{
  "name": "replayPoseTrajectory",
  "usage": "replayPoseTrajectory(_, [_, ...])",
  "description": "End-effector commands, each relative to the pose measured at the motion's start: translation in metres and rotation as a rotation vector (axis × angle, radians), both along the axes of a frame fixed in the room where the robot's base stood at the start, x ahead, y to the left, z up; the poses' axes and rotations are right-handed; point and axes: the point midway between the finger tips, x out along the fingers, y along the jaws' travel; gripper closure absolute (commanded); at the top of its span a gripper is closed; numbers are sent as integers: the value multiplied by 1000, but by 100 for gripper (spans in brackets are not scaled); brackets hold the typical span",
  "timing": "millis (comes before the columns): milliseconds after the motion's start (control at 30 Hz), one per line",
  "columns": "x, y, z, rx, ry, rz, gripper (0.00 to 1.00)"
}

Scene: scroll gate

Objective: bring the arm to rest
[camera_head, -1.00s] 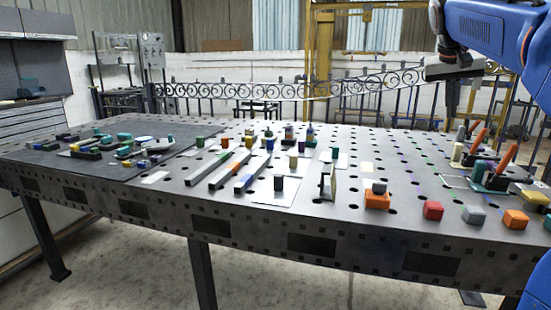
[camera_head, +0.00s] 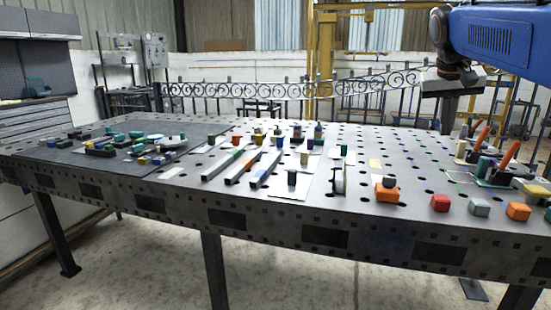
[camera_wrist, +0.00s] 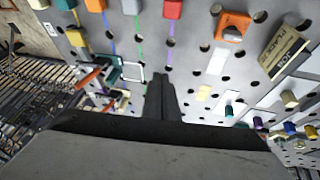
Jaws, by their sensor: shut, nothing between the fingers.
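My arm's blue link (camera_head: 495,32) reaches in from the upper right in the head view, above the far right part of the table. My gripper (camera_head: 449,112) hangs below the wrist, pointing down, clear of the table's objects. In the wrist view my gripper (camera_wrist: 161,78) shows as dark fingers pressed together, with nothing between them. The perforated metal table (camera_head: 290,215) lies beneath it.
The table holds a red cube (camera_head: 440,202), a grey cube (camera_head: 479,207), an orange cube (camera_head: 518,211), an orange block (camera_head: 387,193), orange-handled tools (camera_head: 481,136) and long bars (camera_head: 265,168). A scrollwork fence (camera_head: 290,88) stands behind.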

Motion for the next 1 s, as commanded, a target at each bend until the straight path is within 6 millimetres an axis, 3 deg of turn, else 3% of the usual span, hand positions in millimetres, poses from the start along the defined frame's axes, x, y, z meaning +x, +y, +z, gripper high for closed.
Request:
replayPoseTrajectory(167, [-36,26,-28,19,2,62,100])
replayPoseTrajectory(367, [-93,62,-82,54,2,152,100])
replayPoseTrajectory(800, [-225,126,-232,129,-4,327,100])
replayPoseTrajectory(1000, [-272,143,-294,157,-7,380,100])
